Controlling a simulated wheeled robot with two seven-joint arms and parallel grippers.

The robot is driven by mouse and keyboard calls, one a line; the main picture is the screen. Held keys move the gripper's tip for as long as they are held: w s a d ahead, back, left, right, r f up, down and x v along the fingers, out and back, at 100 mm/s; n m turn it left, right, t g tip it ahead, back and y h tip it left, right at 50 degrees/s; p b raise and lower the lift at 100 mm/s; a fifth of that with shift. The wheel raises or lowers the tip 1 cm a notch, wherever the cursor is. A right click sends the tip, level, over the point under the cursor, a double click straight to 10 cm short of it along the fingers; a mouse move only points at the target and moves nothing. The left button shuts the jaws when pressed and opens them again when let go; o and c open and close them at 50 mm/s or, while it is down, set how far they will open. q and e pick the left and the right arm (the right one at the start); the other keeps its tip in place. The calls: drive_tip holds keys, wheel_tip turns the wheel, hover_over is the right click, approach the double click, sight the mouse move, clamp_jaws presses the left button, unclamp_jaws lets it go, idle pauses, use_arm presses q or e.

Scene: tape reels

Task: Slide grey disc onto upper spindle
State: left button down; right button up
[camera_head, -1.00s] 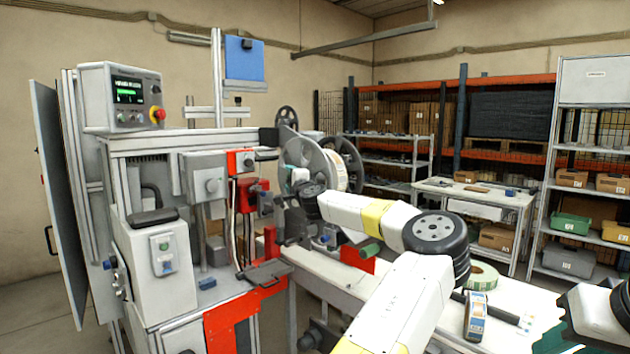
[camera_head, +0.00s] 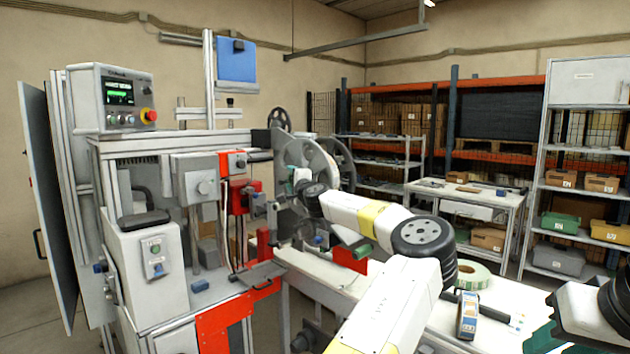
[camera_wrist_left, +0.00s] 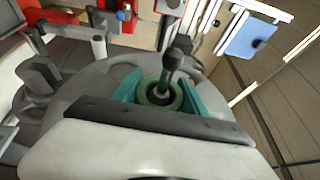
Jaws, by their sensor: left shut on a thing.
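The grey disc (camera_head: 322,165) is upright in front of the machine's right end. My left gripper (camera_wrist_left: 163,93) is shut on it at the hub, with teal fingers on both sides of the green centre ring (camera_wrist_left: 160,97). The disc's broad grey face (camera_wrist_left: 88,88) fills much of the left wrist view. A dark, round-tipped spindle (camera_wrist_left: 172,66) shows at the ring's centre; I cannot tell whether it passes through the hub. In the head view, the disc and my wrist hide the spindle. Part of my right arm is at the lower right; its fingers are unclear.
The grey machine (camera_head: 180,142) with its control box (camera_head: 112,97) stands at left. A dark reel (camera_head: 279,119) is behind its upper right end. A white bench (camera_head: 500,303) at right holds a tape roll (camera_head: 472,276) and a handheld device (camera_head: 467,315). Shelves stand behind.

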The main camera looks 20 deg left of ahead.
use_arm(q)
drive_tip(key=shift+w+r, duration=0.1)
drive_tip(key=shift+w+d, duration=0.15)
drive_tip(key=shift+w, duration=0.15)
idle(0.3)
drive_tip(key=c, duration=0.5)
unclamp_jaws()
drive_tip(key=v, duration=0.7)
drive_tip(key=shift+s+d, duration=0.3)
drive_tip(key=shift+d, duration=0.1)
